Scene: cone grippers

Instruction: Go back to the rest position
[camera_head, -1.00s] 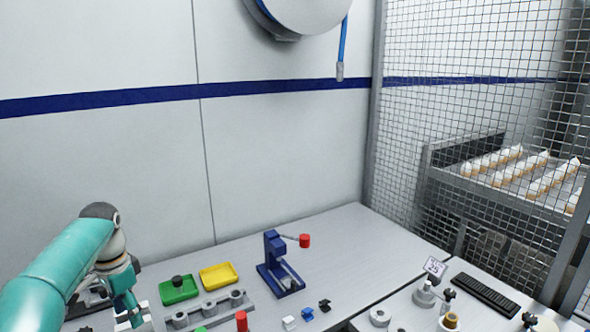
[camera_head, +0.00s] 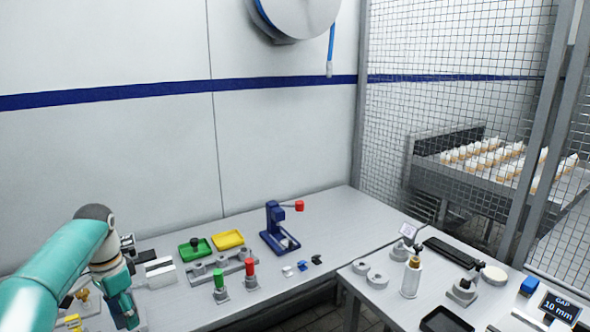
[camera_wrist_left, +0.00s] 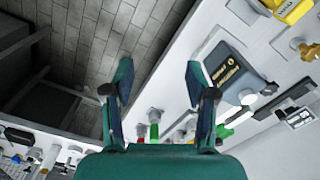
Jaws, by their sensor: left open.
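My left gripper (camera_head: 124,308) hangs at the lower left of the head view, at the end of the teal arm, over the left part of the table. In the left wrist view its two fingers (camera_wrist_left: 160,92) stand wide apart with nothing between them. Tiled floor and the table's edge show beyond the fingers. My right gripper is in neither view.
The table (camera_head: 335,222) holds a green tray (camera_head: 194,250), a yellow tray (camera_head: 228,239), a blue press (camera_head: 274,230) with a red knob, and green (camera_head: 218,278) and red (camera_head: 250,268) handled pieces. A second table stands right, with a gap display (camera_head: 560,307).

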